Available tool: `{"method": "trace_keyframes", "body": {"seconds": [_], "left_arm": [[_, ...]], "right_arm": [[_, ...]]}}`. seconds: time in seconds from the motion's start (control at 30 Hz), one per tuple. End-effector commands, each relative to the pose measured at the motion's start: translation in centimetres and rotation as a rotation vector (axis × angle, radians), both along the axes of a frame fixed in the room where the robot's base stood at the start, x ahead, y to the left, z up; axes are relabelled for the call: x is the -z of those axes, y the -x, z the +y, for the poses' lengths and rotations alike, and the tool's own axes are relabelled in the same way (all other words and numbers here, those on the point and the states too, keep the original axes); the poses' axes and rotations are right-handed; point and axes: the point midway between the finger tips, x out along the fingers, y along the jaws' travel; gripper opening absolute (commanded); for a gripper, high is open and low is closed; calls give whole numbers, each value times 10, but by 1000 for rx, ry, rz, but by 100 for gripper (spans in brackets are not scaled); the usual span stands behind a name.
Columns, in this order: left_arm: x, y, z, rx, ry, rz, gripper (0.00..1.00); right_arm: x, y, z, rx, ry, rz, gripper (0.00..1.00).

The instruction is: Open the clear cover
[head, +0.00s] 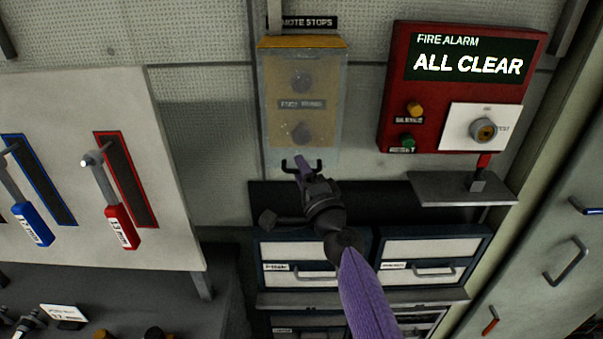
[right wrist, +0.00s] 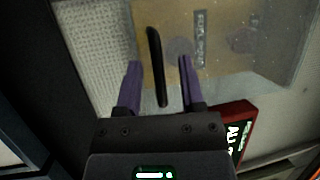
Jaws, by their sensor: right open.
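The clear cover (head: 318,95) lies closed over the yellow remote-stops box on the wall, with two round knobs visible through it. It also shows in the right wrist view (right wrist: 235,55). A dark bar handle (head: 319,166) is at the cover's lower edge. My right gripper (head: 303,168) is just below the box, at the handle. In the right wrist view, the black handle (right wrist: 156,60) lies between the two purple fingers of my open right gripper (right wrist: 160,64), with a gap on either side. My left gripper is not in view.
A red fire alarm panel (head: 396,50) hangs to the right, with a small grey shelf (head: 440,190) below it. Drawers (head: 430,247) are under the box. A panel with blue and red levers (head: 122,228) stands at left.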

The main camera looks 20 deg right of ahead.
Motion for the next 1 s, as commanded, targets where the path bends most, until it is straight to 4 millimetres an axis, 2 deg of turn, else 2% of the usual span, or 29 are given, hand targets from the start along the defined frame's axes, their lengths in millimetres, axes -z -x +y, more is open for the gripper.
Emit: {"method": "trace_keyframes", "body": {"seconds": [0.3, 0.53, 1.0], "left_arm": [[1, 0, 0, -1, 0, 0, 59], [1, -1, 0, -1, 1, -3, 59], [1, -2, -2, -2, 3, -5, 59]], "right_arm": [[-1, -5, 1, 0, 1, 1, 50], [-1, -5, 1, 0, 1, 1, 1], [-1, -5, 0, 0, 2, 1, 0]]}}
